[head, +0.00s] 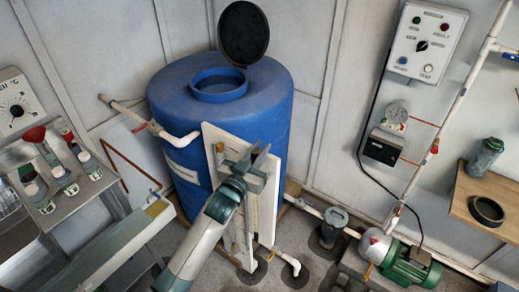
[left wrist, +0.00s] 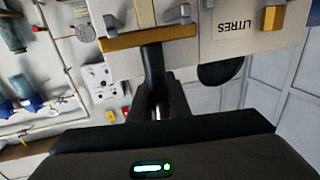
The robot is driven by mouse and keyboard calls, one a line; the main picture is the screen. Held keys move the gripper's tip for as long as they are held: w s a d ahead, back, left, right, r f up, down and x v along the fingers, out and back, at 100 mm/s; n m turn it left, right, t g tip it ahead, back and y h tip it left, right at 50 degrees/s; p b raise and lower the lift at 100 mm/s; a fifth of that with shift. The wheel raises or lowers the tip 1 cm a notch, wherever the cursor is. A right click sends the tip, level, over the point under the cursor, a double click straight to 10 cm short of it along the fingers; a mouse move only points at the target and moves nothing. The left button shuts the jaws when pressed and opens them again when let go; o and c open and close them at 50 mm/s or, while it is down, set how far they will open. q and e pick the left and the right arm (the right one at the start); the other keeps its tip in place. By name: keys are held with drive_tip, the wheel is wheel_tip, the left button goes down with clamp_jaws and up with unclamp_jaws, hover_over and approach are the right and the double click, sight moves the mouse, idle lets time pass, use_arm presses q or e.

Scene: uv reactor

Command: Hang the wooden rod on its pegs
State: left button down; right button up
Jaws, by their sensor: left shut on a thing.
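My left gripper (head: 255,165) is in front of a pale upright board (head: 268,205) beside the blue tank. In the left wrist view its dark fingers (left wrist: 152,85) point at the board (left wrist: 215,50) and are shut on a short wooden rod (left wrist: 120,42). The rod lies crosswise at the fingertips. Grey pegs (left wrist: 143,19) show just beyond the rod; I cannot tell whether it touches them. A yellow block (left wrist: 271,18) is on the board to the right. In the head view the gripper hides the rod. My right gripper is in neither view.
The blue tank (head: 180,95) stands behind the board, its black lid (head: 243,32) raised. A bench with bottles (head: 62,180) is at the left. A green pump (head: 410,268) and pipes are at the lower right. A wooden shelf (head: 470,205) juts from the right wall.

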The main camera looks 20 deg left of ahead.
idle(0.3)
use_arm(q)
drive_tip(key=c, duration=1.6)
unclamp_jaws()
drive_tip(key=shift+c, duration=0.2)
drive_tip(key=shift+o, duration=0.3)
drive_tip(key=shift+s+f, duration=0.1)
drive_tip(key=s+a+b, duration=0.2)
drive_tip(key=s+b, duration=0.3)
drive_tip(key=s, duration=1.2)
drive_tip(key=shift+a+b, duration=0.25)
drive_tip(key=shift+b, duration=0.15)
